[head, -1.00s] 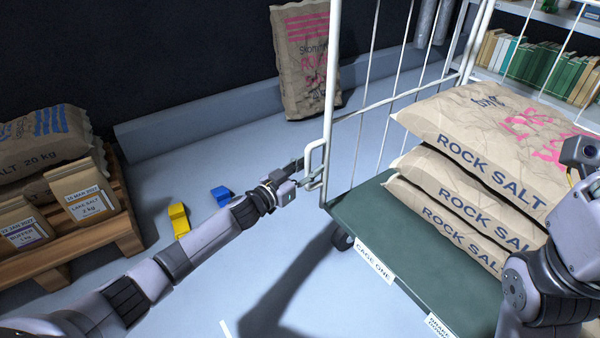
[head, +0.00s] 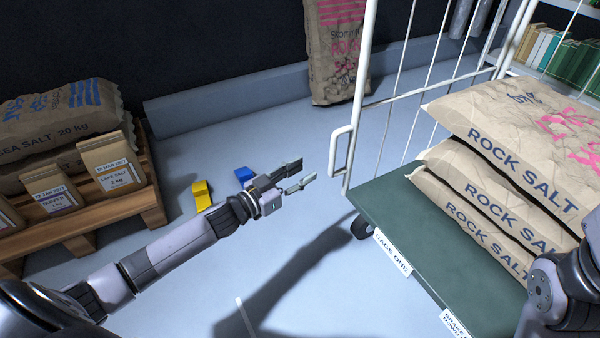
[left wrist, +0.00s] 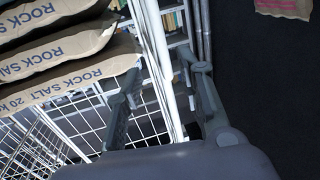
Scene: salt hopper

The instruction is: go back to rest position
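My left gripper (head: 297,175) is open and empty in the head view. It stands left of the white handle on the cage trolley (head: 340,150), clear of it. In the left wrist view, the fingers of the left gripper (left wrist: 160,90) are spread apart with the white cage post showing between and beyond them. My right arm is at the right edge of the head view, in front of the rock salt sacks; its gripper is outside the picture.
The trolley has a green deck (head: 395,230) with several rock salt sacks (head: 510,130). A pallet (head: 110,220) with salt bags stands at the left. A yellow block (head: 202,196) and a blue block (head: 243,175) lie on the floor. Another sack (head: 337,55) leans at the back.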

